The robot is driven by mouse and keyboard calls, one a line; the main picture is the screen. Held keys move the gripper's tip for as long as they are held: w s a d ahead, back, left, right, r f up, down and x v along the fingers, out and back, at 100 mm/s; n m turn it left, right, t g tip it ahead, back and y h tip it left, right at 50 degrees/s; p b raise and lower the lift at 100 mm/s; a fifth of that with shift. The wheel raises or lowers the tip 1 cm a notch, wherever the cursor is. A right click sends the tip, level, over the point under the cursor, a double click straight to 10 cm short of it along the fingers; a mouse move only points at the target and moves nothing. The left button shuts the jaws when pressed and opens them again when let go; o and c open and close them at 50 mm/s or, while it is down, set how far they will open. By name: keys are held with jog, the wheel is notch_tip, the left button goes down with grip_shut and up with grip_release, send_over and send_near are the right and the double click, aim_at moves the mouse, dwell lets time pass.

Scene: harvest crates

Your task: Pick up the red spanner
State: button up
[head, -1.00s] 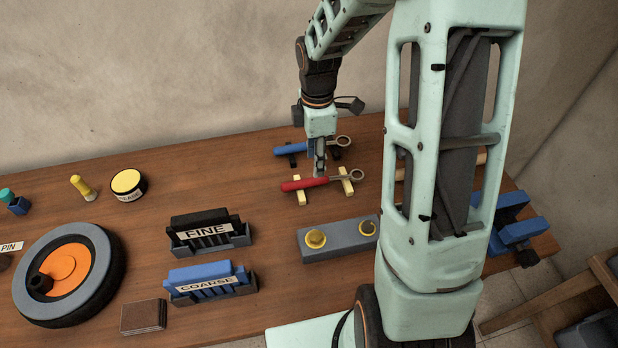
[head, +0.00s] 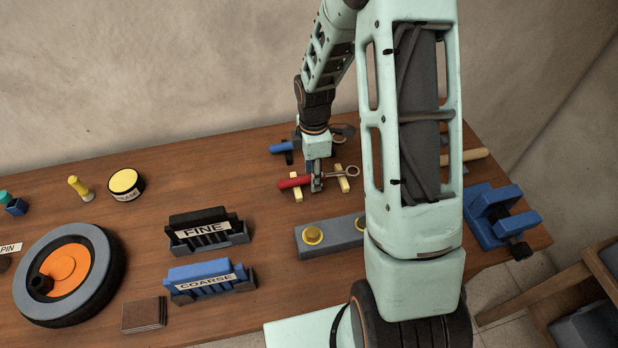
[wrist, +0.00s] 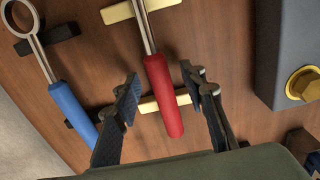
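The red spanner (head: 292,182) lies across two pale yellow rests (head: 342,180) on the wooden bench, its ring end to the right in the head view. My gripper (head: 317,182) is down over its middle. In the wrist view the red handle (wrist: 163,95) lies between the two fingers of my gripper (wrist: 162,90). The fingers are open, with a gap on each side of the handle. The head view does not show whether they touch it.
A blue spanner (wrist: 72,112) lies beside it on black rests. A grey block with yellow bolts (head: 312,236) stands in front. The FINE rack (head: 210,238) and COARSE rack (head: 212,283) stand to the left. A blue vise (head: 495,215) is at the right.

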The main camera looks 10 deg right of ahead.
grip_shut()
jog(key=shift+r, duration=0.15)
dwell(0.4)
jog(key=shift+w+r, duration=0.1)
jog(key=shift+r, duration=0.5)
jog(key=s+a+r+b, duration=0.1)
jog(key=s+a+r, duration=0.3)
jog(key=s+r, duration=0.7)
jog(key=shift+s+a+r+b, duration=0.2)
jog(key=shift+s+r+b, duration=0.15)
jog(key=shift+s, duration=0.9)
